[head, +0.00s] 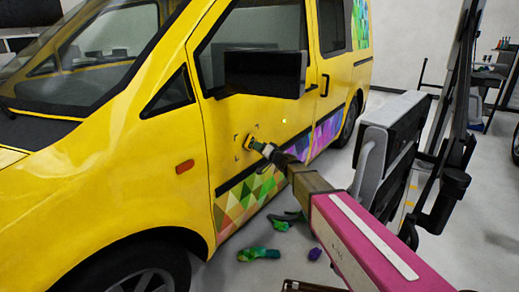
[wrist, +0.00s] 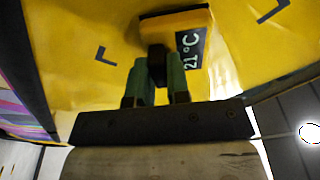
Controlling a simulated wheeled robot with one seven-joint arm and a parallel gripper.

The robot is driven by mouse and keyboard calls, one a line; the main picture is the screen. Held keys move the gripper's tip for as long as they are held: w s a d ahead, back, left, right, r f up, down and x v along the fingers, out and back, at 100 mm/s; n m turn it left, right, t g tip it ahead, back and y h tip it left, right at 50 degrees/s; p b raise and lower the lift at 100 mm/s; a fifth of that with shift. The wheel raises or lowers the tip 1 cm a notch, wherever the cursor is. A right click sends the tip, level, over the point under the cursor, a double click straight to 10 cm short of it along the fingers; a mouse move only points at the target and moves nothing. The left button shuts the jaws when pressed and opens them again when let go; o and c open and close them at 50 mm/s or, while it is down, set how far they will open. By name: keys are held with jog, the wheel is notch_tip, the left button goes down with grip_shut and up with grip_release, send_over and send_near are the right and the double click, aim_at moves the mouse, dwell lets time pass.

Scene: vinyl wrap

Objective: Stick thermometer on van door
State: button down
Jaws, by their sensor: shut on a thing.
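The thermometer (wrist: 172,28) is a yellow piece with a dark display reading 21 °C. My gripper (wrist: 161,75) has its green fingers shut on it in the wrist view. In the head view, my gripper (head: 264,149) is up at the van door (head: 225,125), and the thermometer is a small yellow and dark shape at its tip. The door is yellow, with dark corner marks around the spot where the thermometer is held. The thermometer is at or very close to the door surface; I cannot tell whether it touches.
A black wing mirror (head: 264,74) juts out above my gripper. Colourful vinyl wrap (head: 243,199) covers the lower door. Crumpled coloured scraps (head: 259,254) lie on the floor below. A workbench (head: 490,72) stands at the back right.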

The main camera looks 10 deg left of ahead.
jog(key=shift+w+a, duration=0.2)
jog(key=shift+a, duration=0.25)
dwell(1.1)
jog(key=c, duration=1)
grip_release()
jog(key=v, duration=1)
jog(key=shift+s+d, duration=0.2)
jog(key=shift+d, duration=0.15)
